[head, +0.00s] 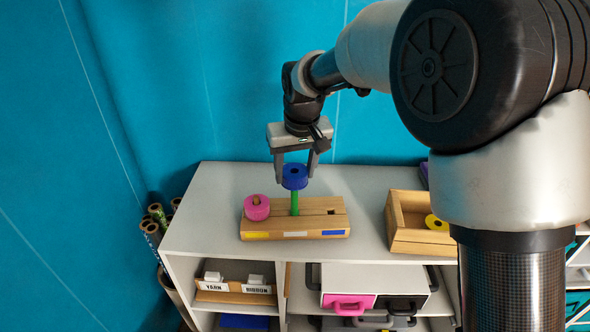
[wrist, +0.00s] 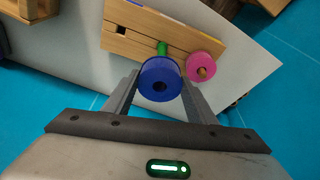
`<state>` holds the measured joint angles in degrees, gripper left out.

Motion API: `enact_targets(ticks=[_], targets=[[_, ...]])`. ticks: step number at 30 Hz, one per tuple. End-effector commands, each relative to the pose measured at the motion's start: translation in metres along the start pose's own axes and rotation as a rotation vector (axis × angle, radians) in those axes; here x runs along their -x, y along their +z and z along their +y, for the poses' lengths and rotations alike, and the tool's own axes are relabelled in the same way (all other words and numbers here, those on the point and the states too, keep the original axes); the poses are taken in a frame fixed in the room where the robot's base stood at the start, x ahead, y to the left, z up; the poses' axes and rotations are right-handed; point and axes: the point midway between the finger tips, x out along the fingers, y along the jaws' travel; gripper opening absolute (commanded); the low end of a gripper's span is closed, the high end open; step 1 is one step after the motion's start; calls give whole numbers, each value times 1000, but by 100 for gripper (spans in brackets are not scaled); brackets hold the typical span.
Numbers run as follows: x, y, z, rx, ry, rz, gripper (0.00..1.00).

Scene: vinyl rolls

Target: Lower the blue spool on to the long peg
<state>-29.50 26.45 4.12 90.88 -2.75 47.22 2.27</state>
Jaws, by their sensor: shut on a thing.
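My gripper (head: 295,174) is shut on the blue spool (head: 295,183), its fingers on either side. The blue spool is also between the fingers in the wrist view (wrist: 160,72). A green peg (head: 295,204) stands upright in a wooden base (head: 316,222), directly below the spool in the head view. The spool hides the peg's top; I cannot tell whether the tip is inside the bore, which looks dark in the wrist view. The spool is well above the base. A pink spool (head: 257,208) sits around a wooden peg at the base's left end.
The base has a dark hole (head: 332,211) at right and yellow, white and blue strips in front. A wooden tray (head: 395,233) with a yellow ring (head: 436,222) is at right. The white shelf top (head: 215,195) is otherwise largely clear. Blue walls stand behind and left.

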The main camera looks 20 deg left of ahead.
Motion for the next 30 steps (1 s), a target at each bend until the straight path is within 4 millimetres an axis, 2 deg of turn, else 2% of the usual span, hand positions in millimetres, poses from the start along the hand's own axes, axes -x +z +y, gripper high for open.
enact_targets(ticks=[7, 18, 30], targets=[[-2, 0, 0, 0, 0, 0, 6], [-16, 4, 0, 0, 0, 1, 6], [-15, 4, 0, 0, 0, 1, 6]])
